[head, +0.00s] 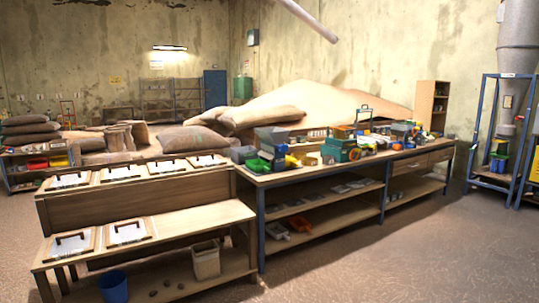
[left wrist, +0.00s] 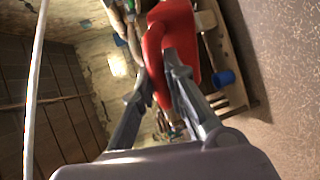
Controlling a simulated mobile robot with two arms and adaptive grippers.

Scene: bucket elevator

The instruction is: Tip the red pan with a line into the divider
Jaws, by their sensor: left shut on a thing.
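A red pan (left wrist: 178,35) shows in the left wrist view, at the top middle. My left gripper (left wrist: 157,80) is shut on a red part of it, between its two grey fingers. Its inside, any contents and any line mark cannot be made out. Neither the pan nor either gripper shows in the head view. I cannot tell which of the small items on the long workbench (head: 320,168) is the divider.
The workbench carries a grey hopper (head: 272,136), green bins (head: 258,165) and a teal machine (head: 340,150). A wooden stepped bench (head: 195,217) with clipboards stands at left. A blue bucket (head: 113,287) is at its foot. The right foreground floor is clear.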

